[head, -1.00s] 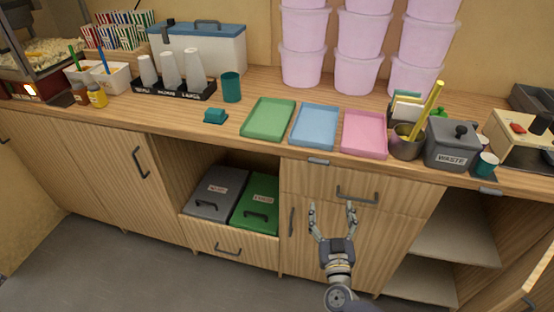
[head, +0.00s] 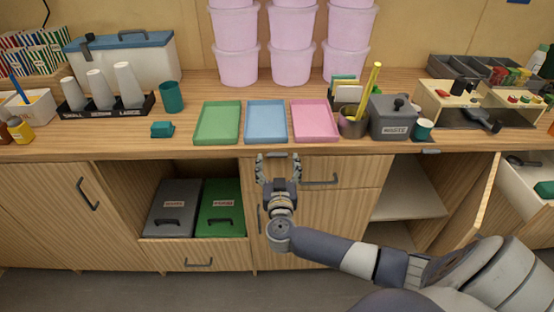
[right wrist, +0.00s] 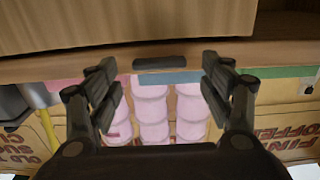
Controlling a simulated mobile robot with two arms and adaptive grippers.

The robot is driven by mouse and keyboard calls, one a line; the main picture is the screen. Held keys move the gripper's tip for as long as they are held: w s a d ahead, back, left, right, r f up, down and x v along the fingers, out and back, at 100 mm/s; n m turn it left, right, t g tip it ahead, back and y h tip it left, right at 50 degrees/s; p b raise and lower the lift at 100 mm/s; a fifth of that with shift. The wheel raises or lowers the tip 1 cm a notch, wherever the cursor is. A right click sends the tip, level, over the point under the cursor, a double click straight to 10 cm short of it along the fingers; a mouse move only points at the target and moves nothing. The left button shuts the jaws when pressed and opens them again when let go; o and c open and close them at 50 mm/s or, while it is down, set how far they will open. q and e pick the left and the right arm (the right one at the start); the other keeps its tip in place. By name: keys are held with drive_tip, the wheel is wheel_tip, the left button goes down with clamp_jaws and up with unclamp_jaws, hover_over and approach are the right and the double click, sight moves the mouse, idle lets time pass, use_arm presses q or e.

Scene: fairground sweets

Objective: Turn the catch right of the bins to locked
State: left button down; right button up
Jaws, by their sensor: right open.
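The grey bin (head: 176,197) and the green bin (head: 224,195) sit side by side in the open bay under the counter. To their right, a small grey catch (head: 279,154) sits on the counter's front edge, partly hidden by my gripper. In the right wrist view the catch (right wrist: 160,63) is a dark bar lying along the edge, between my fingers but beyond their tips. My right gripper (head: 279,160) is open and empty, pointing up at the catch, apparently not touching it. My left gripper is out of view.
A drawer handle (head: 320,181) is just right of my gripper. Green (head: 217,122), blue (head: 266,121) and pink (head: 314,120) trays lie above on the counter. Another small grey piece (head: 431,151) is on the edge further right. A cabinet door (head: 478,200) stands open at right.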

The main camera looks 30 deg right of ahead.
sight(277, 155)
drive_tip(key=shift+x, duration=1.1)
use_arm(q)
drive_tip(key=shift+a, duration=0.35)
